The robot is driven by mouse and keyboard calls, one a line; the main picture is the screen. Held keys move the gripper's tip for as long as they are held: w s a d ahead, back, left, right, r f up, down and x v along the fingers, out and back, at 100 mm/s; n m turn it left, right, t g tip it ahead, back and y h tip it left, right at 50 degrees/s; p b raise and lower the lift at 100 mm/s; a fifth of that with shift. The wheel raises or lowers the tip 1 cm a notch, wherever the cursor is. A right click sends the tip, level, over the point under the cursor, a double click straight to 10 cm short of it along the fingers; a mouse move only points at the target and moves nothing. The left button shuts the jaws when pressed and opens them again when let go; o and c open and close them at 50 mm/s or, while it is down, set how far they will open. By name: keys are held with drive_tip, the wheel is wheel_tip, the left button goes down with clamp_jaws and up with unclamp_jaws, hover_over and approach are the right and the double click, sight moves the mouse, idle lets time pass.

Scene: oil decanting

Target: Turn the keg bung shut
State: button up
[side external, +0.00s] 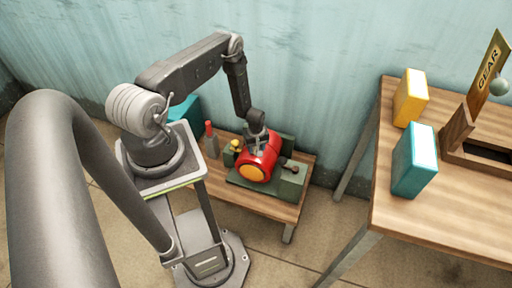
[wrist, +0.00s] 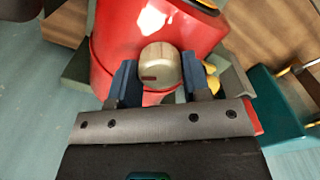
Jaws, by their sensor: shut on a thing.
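The red keg (side external: 263,158) with an orange end lies on a green cradle (side external: 292,180) on the low wooden table in the side external view. In the wrist view the keg (wrist: 112,60) fills the upper middle. In the side external view my gripper (side external: 256,138) is over the top of the keg, and the bung is hidden there.
A red-topped bottle (side external: 210,140) and a yellow item (side external: 236,146) stand left of the keg. A teal box (side external: 186,110) is behind my base.

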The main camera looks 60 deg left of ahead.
drive_tip(key=n, duration=1.2)
drive_tip(key=shift+n, duration=0.3)
idle(0.4)
drive_tip(key=o, duration=0.9)
wheel_tip(320, 180, up, 14)
drive_tip(key=shift+f, duration=0.1)
